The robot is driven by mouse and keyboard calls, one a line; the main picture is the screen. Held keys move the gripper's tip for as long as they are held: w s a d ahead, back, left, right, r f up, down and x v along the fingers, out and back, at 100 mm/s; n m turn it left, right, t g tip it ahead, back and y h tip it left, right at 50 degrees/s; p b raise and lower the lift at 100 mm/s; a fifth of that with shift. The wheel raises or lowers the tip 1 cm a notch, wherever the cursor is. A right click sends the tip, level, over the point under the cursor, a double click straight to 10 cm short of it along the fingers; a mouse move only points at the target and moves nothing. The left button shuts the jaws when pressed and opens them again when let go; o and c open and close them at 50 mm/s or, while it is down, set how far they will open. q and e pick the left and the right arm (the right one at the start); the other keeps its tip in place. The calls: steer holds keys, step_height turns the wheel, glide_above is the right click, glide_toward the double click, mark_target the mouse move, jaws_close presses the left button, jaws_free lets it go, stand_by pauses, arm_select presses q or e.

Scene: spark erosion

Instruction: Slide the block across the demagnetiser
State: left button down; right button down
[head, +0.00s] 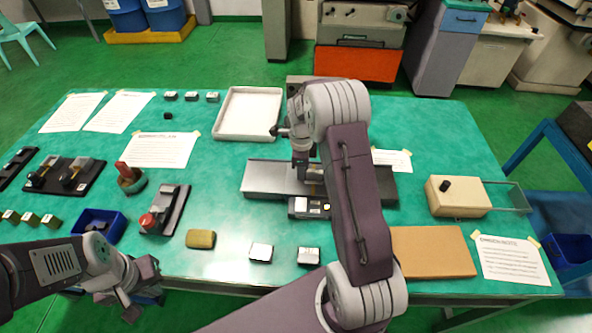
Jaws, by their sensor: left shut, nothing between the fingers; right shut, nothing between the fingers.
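A long flat grey bed (268,178), which looks like the demagnetiser, lies across the middle of the teal table, with a small dark labelled box (298,208) at its front edge. My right gripper (308,176) points down over the middle of this bed, shut. A small grey shape shows at its fingertips, but I cannot tell whether it is a block or part of the gripper. My forearm hides part of the bed. Two small grey-topped blocks (261,252) (308,256) lie apart near the front edge. My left gripper (132,298) is shut and empty at the front left.
A white tray (250,112) stands behind the bed. A yellow-brown block (201,239), a blue bin (99,225) and a dark red-knobbed fixture (163,212) are at left front. A brown board (432,252) and a cream box (458,197) are at right.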

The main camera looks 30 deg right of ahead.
steer(key=s+d+p, duration=0.1)
steer(key=s+d, duration=0.2)
steer(key=d, duration=0.2)
steer(key=s+d+p, duration=0.1)
steer(key=s+d, duration=0.2)
steer(key=d, duration=0.3)
steer(key=s+d+p, duration=0.1)
steer(key=s+d, duration=0.3)
steer(key=d, duration=0.2)
steer(key=shift+s, duration=0.1)
steer(key=shift+a, duration=0.1)
